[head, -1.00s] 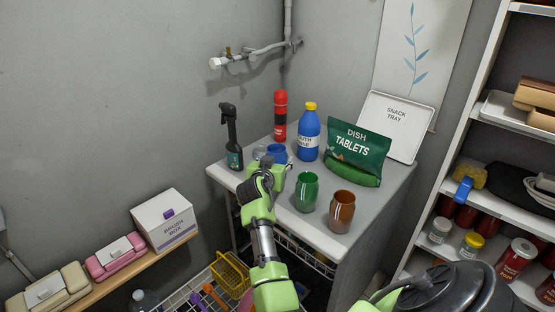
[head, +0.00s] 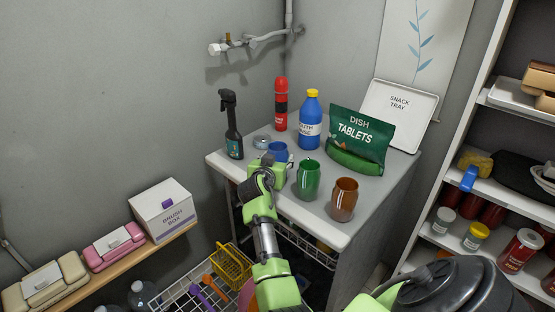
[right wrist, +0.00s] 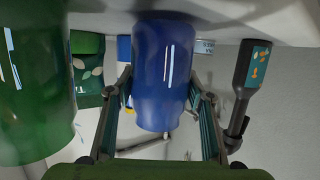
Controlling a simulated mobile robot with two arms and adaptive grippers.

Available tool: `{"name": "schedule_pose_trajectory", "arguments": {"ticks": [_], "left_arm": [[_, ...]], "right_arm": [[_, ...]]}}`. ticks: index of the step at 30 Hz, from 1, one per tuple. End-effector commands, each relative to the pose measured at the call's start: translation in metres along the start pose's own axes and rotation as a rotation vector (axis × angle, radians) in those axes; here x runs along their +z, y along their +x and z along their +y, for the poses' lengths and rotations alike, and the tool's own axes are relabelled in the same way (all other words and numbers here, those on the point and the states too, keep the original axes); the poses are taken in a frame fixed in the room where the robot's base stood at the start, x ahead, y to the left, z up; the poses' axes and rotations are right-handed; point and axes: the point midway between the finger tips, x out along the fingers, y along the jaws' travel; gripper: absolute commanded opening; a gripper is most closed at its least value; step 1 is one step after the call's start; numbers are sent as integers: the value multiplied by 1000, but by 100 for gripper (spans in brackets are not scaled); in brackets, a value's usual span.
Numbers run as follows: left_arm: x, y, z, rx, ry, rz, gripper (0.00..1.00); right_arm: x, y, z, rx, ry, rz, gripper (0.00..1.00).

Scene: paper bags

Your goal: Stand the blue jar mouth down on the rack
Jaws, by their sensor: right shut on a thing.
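The blue jar (head: 278,150) is at the front left of the grey tabletop, partly hidden behind my right gripper (head: 267,166). In the right wrist view the jar (right wrist: 164,75) fills the space between the two fingers, and the gripper is shut on it. The tabletop lies along the top of that view, so the jar looks upright, but I cannot tell whether it touches the top. A white wire rack (head: 181,297) is low at the bottom left, largely cut off by the frame. My left gripper is not in view.
A green jar (head: 309,181) and a brown jar (head: 343,199) stand close to the right. A black spray bottle (head: 233,135), red bottle (head: 280,105), blue bottle (head: 310,125) and tablets bag (head: 358,140) stand around. A yellow basket (head: 234,263) is low at left.

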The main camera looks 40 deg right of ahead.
Motion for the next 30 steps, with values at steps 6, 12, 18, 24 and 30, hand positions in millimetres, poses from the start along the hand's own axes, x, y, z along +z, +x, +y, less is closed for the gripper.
{"name": "schedule_pose_trajectory", "arguments": {"ticks": [6, 12, 18, 24, 30], "left_arm": [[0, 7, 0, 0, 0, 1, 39], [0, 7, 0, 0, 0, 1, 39], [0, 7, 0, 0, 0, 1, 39], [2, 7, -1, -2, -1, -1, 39], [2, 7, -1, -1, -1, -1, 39]], "right_arm": [[6, 2, 0, -1, 1, 2, 21], [6, 2, 0, -1, 1, 2, 67], [6, 2, 0, 0, 0, 1, 67], [-2, 0, 0, 1, 3, 1, 67], [-37, -11, 0, -1, 7, 4, 67]]}}
